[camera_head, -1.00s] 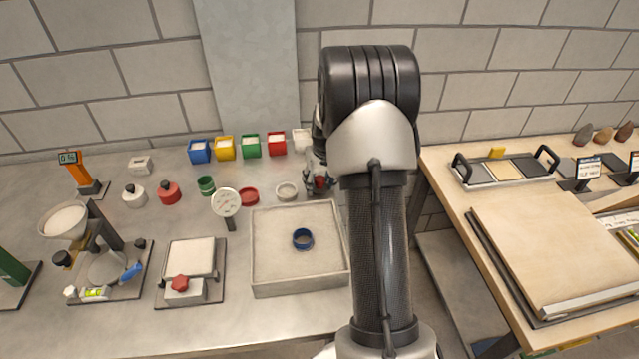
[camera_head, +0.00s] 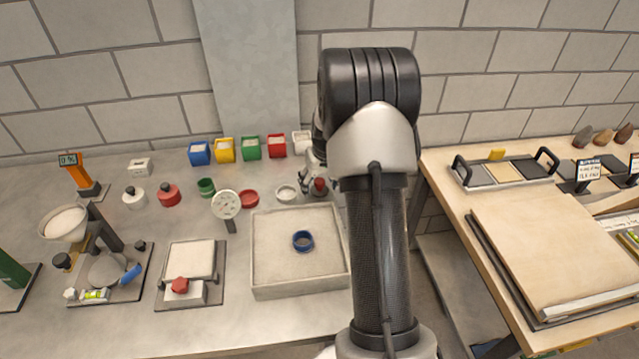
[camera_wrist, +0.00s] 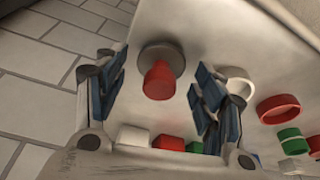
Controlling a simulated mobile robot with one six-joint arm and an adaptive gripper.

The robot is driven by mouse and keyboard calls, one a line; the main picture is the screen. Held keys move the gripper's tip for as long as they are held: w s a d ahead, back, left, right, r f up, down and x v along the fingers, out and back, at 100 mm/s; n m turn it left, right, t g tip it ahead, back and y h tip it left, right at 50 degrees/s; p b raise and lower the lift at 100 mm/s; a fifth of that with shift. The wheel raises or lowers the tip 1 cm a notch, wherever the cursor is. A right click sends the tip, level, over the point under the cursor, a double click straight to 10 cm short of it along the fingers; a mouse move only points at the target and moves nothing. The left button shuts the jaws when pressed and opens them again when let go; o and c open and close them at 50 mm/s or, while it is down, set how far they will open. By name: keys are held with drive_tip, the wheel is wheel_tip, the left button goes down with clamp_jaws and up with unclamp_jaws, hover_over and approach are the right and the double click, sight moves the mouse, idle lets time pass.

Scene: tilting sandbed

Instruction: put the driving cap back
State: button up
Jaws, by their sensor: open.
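The driving cap, by its look a red knob on a round grey disc, stands on the bench in the wrist view (camera_wrist: 159,80). Its red knob also shows at the back of the bench in the head view (camera_head: 320,186), partly hidden by my arm. My gripper (camera_wrist: 158,92) is open, with blue-padded fingers on either side of the red knob. Gaps show between the knob and both fingers. A blue ring (camera_head: 303,240) stands on the sand of the square tray (camera_head: 300,289).
A white ring (camera_head: 287,193) and a red ring (camera_head: 248,199) lie left of the cap. Blue, yellow, green, red and white bins (camera_head: 302,140) line the back. A round perforated disc (camera_head: 225,204) stands by the tray.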

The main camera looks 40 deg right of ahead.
drive_tip(key=p+v, duration=0.3)
drive_tip(key=v, duration=0.9)
drive_tip(key=s+a+r+n, duration=0.1)
drive_tip(key=s+a+r, duration=0.2)
drive_tip(key=a+r, duration=0.7)
drive_tip(key=s+a+r+n+t, duration=0.15)
drive_tip(key=s+a+r, duration=0.25)
drive_tip(key=s+a, duration=1.05)
drive_tip(key=s+a+f+n+y, duration=0.1)
drive_tip(key=s+a, duration=0.5)
drive_tip(key=s, duration=0.1)
drive_tip(key=shift+n, duration=0.35)
drive_tip(key=shift+f, duration=0.1)
